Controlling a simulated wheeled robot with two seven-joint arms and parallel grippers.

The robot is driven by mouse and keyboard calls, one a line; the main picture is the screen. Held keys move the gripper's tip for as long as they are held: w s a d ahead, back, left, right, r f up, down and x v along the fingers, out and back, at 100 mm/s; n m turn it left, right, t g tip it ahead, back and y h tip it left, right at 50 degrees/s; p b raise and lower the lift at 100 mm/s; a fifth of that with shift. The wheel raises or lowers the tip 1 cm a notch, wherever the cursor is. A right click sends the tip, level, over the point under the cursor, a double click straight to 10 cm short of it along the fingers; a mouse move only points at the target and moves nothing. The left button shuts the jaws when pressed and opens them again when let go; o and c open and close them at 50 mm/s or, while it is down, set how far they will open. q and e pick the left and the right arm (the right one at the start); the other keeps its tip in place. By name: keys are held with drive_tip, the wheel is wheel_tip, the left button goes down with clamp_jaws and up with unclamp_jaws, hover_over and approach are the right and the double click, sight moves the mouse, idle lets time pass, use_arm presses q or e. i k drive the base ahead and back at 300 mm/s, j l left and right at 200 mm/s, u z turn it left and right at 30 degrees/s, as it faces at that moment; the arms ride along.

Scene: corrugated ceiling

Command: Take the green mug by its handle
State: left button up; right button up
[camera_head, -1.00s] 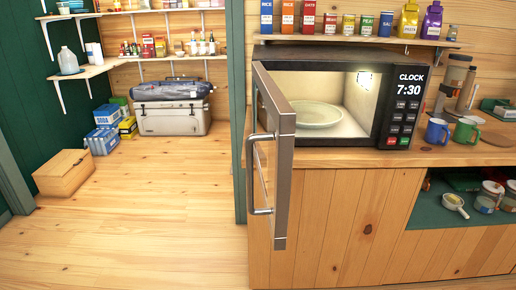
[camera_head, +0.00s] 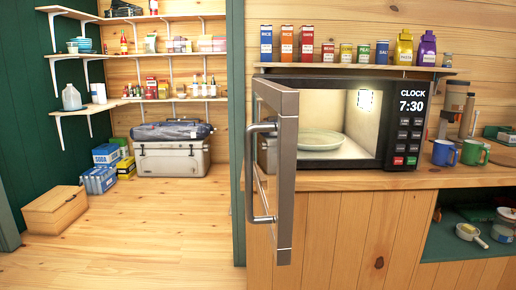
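The green mug (camera_head: 474,153) stands upright on the wooden counter at the right, right of the microwave. A blue mug (camera_head: 444,153) stands close at its left. The green mug's handle appears to be on its right side, near the picture's right part. Neither of my grippers shows in the head view.
The microwave (camera_head: 401,160) has its door (camera_head: 286,180) swung wide open toward me, with a plate (camera_head: 318,139) inside. Thermoses (camera_head: 455,108) stand behind the mugs. A shelf (camera_head: 350,69) with boxes and tins runs above.

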sight(472, 152)
drive_tip(key=z, duration=1.3)
